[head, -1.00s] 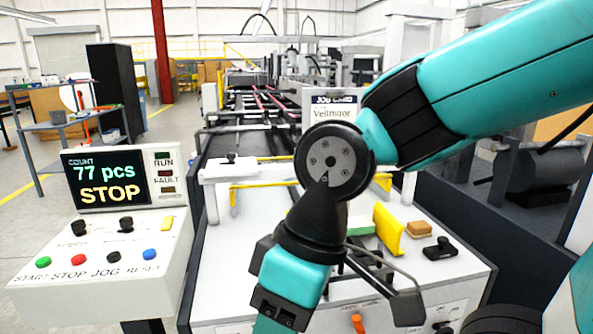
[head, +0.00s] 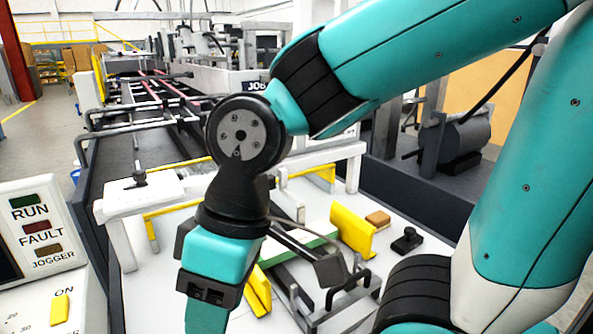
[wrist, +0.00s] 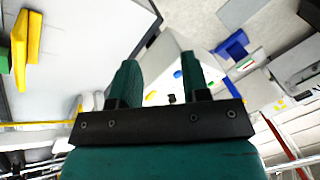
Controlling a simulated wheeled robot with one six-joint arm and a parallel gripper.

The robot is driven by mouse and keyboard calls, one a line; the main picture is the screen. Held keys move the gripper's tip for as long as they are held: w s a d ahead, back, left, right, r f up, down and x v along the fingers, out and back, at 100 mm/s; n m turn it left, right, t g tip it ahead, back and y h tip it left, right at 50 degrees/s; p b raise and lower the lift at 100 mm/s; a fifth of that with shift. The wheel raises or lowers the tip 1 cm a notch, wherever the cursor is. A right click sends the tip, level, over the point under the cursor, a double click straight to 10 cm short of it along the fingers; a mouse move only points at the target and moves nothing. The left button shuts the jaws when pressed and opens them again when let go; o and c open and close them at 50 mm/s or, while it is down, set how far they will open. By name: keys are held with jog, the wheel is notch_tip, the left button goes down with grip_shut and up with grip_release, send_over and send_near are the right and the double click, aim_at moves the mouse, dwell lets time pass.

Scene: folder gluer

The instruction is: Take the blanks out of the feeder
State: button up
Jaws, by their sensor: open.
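The feeder (head: 190,240) is the white table in the head view, with yellow guides (head: 352,232) standing on it. A green strip (head: 308,246), which looks like the edge of the blanks, lies between the guides, partly hidden behind my wrist. In the wrist view a sliver of green (wrist: 4,60) shows at the left edge beside a yellow guide (wrist: 33,40). My gripper (wrist: 160,70) is open, with nothing between its two teal fingers. It points away from the feeder's guides, over floor and the control panel side. In the head view its fingertips are out of frame.
The control panel (head: 40,250) stands at the left of the feeder. A tan block (head: 377,219) and a black knobbed piece (head: 407,240) lie right of the guides. A metal bar frame (head: 340,300) stands in front.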

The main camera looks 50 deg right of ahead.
jog(key=shift+w+d, duration=0.2)
jog(key=o, duration=0.5)
jog(key=shift+w+d, duration=0.1)
jog(key=shift+w, duration=0.2)
jog(key=o, duration=0.5)
jog(key=w+d+m, duration=0.3)
jog(key=w+m, duration=0.2)
jog(key=shift+w+d+t+h, duration=0.25)
jog(key=shift+w+t+h, duration=0.05)
jog(key=shift+w+h, duration=0.1)
jog(key=w+d+f+m+h, duration=0.1)
jog(key=w+d+m, duration=0.3)
jog(key=d+m, duration=0.3)
jog(key=w+d+f+m+h, duration=0.1)
jog(key=w+d+m, duration=0.3)
jog(key=d+m, duration=0.4)
jog(key=w+d+f+m+h, duration=0.1)
jog(key=w+d+m, duration=0.4)
jog(key=d, duration=0.9)
jog(key=f+m+b, duration=0.1)
jog(key=m, duration=0.2)
jog(key=shift+f, duration=0.2)
notch_tip(320, 180, down, 17)
jog(key=shift+f, duration=0.2)
